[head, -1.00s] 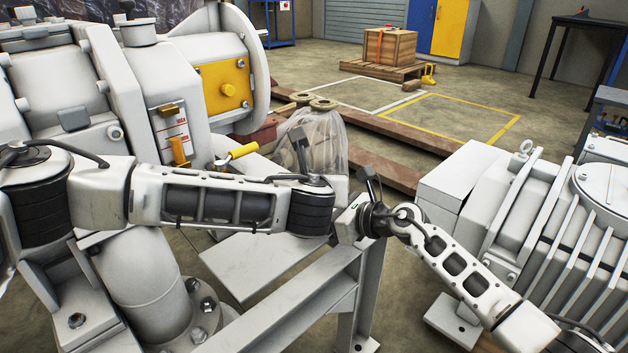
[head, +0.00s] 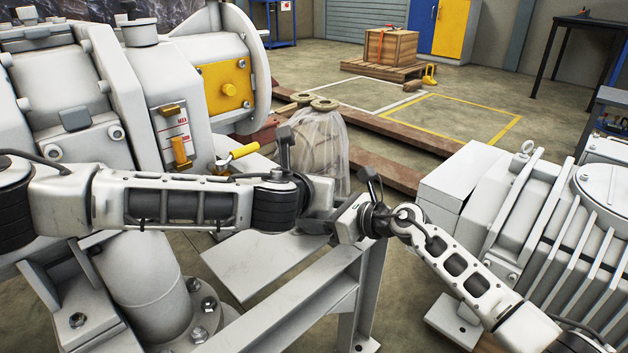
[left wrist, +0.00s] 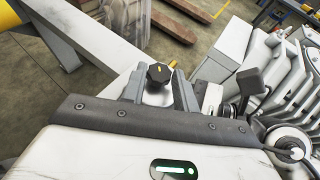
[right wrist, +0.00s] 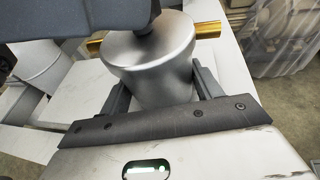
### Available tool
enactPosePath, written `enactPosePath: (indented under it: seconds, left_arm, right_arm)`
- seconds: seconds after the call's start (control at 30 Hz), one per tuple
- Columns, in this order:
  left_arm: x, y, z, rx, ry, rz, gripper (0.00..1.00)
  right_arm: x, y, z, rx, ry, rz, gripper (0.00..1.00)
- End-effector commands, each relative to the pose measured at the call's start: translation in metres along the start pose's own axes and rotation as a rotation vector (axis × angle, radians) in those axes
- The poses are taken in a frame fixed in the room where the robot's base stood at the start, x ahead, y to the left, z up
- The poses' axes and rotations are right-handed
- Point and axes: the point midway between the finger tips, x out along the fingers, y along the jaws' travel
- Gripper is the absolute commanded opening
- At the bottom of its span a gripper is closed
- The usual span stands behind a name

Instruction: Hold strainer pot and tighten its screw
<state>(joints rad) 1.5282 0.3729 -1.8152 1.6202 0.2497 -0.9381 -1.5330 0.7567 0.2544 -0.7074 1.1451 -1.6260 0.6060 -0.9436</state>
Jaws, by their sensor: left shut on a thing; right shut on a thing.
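The strainer pot (right wrist: 155,62) is a silver round body with a brass pipe (right wrist: 208,36) behind it in the right wrist view. My right gripper (right wrist: 158,85) is shut on the pot, one finger on each side. Its screw is a black knob (left wrist: 158,75) on top of the pot, seen in the left wrist view. My left gripper (left wrist: 157,85) is shut on the screw, with its fingers on either side of the knob. In the head view my right gripper (head: 338,218) is close to my left gripper, and the pot and screw are mostly hidden by my grippers.
Close by stand a yellow-handled valve (head: 236,157), a grey metal frame (head: 300,295) and a large grey pump (head: 100,90). A ribbed motor (head: 550,220) is at the right. A plastic-wrapped item (head: 325,150) stands behind my grippers.

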Motion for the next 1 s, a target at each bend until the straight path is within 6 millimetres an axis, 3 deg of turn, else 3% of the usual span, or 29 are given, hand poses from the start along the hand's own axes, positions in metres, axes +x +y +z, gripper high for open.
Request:
enactPosePath:
  seconds: [0.5, 1.0]
  left_arm:
    - [0.0011, 0.0082, 0.0000, 0.111, 0.001, -0.263, 0.07]
    - [0.0007, 0.0087, 0.0004, 0.125, -0.001, -0.298, 0.07]
  right_arm:
    - [-0.0001, -0.0001, -0.0008, -0.001, 0.002, 0.000, 0.51]
    - [-0.0002, -0.0004, -0.0009, 0.001, 0.002, -0.001, 0.51]
